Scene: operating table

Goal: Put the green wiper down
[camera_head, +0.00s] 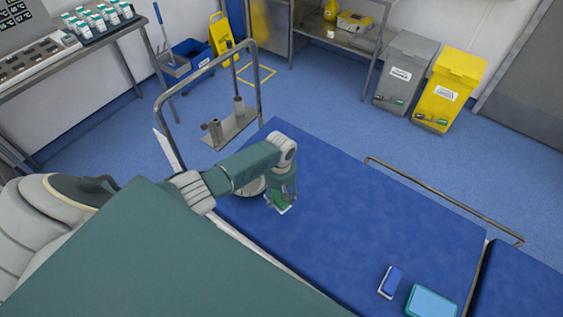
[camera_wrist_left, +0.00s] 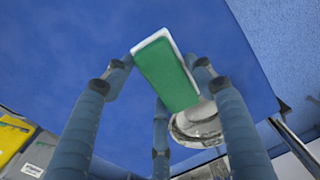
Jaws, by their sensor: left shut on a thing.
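The green wiper (camera_head: 281,205) is a small green block with a white edge. My left gripper (camera_head: 281,190) is shut on it at the left part of the blue operating table (camera_head: 350,215). In the left wrist view the wiper (camera_wrist_left: 168,75) sits between the fingers of the left gripper (camera_wrist_left: 160,80), its green face toward the camera. I cannot tell whether the wiper touches the table surface. My right gripper is not in view.
A blue and white block (camera_head: 391,281) and a light blue tray with a green rim (camera_head: 409,302) lie at the table's front right. A metal rail (camera_head: 445,202) runs along the far edge. The middle of the table is clear. Grey (camera_head: 404,72) and yellow (camera_head: 447,88) bins stand behind.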

